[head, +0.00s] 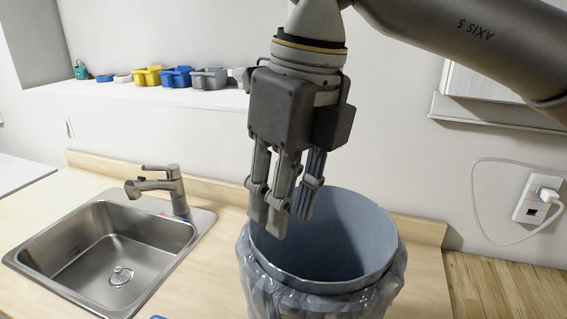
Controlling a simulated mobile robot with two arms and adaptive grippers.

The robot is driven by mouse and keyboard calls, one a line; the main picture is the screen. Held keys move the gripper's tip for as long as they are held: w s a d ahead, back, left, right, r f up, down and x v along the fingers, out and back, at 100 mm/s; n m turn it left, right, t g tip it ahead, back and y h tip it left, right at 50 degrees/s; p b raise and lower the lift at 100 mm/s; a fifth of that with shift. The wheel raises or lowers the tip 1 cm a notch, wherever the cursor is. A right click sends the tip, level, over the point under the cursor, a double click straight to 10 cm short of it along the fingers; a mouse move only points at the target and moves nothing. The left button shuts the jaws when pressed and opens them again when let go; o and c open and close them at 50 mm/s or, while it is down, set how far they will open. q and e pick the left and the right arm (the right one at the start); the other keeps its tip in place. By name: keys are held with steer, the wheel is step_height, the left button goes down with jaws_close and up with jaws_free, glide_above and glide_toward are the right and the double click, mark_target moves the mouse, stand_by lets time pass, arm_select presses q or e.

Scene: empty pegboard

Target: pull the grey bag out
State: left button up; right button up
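A blue-grey round bin (345,235) stands at the counter's front, to the right of the sink, with its open top facing up. A translucent grey plastic bag (262,289) is crumpled around the outside of the bin below the rim. The bin's bottom and most of the bag are out of frame. My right gripper (281,217) hangs fingers down at the left part of the bin's mouth. Its fingers are straight, with gaps between them, and hold nothing. I cannot tell whether the tips are inside the bin or touch the rim. My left gripper is not in view.
A steel sink (84,232) with a faucet (165,188) is at left in the wooden counter (215,262). A back ledge holds yellow (148,77), blue (177,77) and grey (210,78) bins. A plugged cable (482,200) hangs by the wall outlet (533,199) at right.

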steer(key=p, duration=0.1)
glide_above(278, 263)
steer(key=shift+h, duration=0.3)
steer(key=f, duration=0.2)
steer(key=s+f, duration=0.1)
steer(key=f, duration=0.1)
steer(key=shift+d, duration=0.4)
steer(key=f, duration=0.1)
steer(key=f+p, duration=0.1)
steer(key=f, duration=0.1)
steer(key=w+f, duration=0.1)
steer(key=f, duration=0.1)
steer(key=shift+w+a+f, duration=0.1)
steer(key=shift+a, duration=0.2)
steer(key=shift+f, duration=0.4)
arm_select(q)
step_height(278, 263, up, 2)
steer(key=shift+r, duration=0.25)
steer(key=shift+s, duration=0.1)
arm_select(e)
jaws_close()
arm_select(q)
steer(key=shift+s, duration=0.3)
